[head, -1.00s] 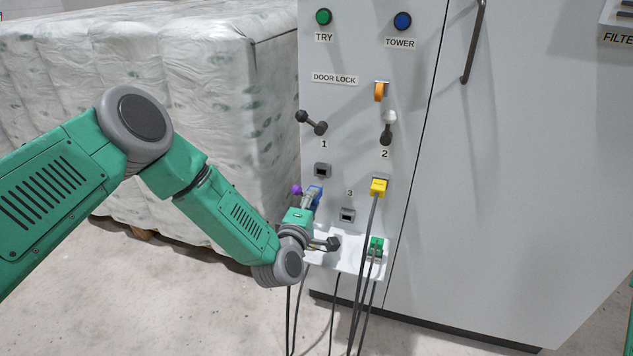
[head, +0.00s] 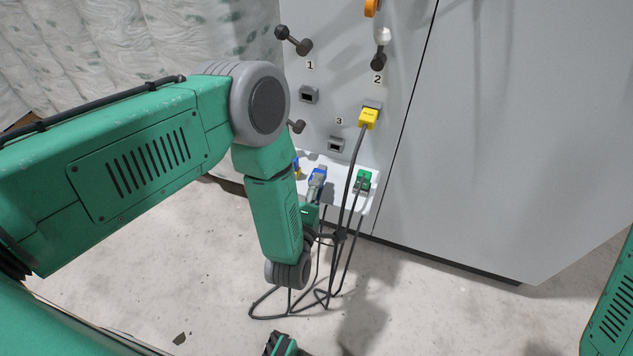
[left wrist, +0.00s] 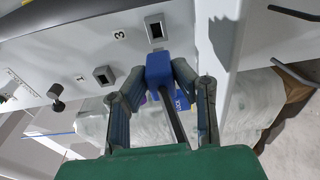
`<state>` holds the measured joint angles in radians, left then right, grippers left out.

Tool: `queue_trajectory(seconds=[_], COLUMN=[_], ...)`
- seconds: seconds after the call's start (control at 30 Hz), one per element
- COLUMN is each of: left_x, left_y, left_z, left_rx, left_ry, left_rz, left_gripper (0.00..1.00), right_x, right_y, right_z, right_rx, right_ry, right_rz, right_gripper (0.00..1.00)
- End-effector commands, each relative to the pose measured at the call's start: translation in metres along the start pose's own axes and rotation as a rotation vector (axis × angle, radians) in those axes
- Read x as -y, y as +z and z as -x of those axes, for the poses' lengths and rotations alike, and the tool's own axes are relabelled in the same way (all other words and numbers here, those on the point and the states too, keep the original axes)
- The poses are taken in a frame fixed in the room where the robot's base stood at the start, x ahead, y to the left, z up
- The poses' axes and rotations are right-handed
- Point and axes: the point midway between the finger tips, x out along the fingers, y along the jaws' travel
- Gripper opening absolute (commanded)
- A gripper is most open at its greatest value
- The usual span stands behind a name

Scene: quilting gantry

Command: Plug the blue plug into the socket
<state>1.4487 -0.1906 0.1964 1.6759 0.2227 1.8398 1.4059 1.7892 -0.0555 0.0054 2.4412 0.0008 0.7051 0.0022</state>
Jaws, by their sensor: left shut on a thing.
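The blue plug (head: 318,176) is in my left gripper (head: 314,190), in front of the white tray on the cabinet. In the left wrist view the blue plug (left wrist: 158,67) sits between the two fingertips (left wrist: 157,77), which are shut on it, and its cable runs back toward the palm. The empty socket 3 (head: 336,144) is above and slightly right of the plug in the head view. It also shows just beyond the plug in the left wrist view (left wrist: 154,27). Plug and socket look apart. Socket 1 (head: 309,95) is empty too. My right gripper is not in view.
A yellow plug (head: 368,118) sits in the socket under 2. A green plug (head: 363,181) stands in the white tray (head: 371,203). Dark cables hang to the floor. Lever handles (head: 294,40) stick out above. A blue tag (left wrist: 182,100) shows behind the plug.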

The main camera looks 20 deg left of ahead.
Motion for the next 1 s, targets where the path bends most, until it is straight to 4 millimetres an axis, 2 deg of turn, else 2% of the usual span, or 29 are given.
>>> queue_trajectory(seconds=[0.6, 1.0], left_x=[0.001, -0.001], left_y=[0.003, 0.005], left_z=[-0.049, -0.058], left_rx=[-0.001, 0.0], left_ry=[0.002, 0.001], left_rz=[0.004, 0.001], left_gripper=[0.0, 0.0], right_x=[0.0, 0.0], right_y=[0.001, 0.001], right_z=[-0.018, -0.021], right_rx=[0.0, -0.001], right_ry=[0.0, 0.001], right_rz=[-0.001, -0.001], right_gripper=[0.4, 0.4])
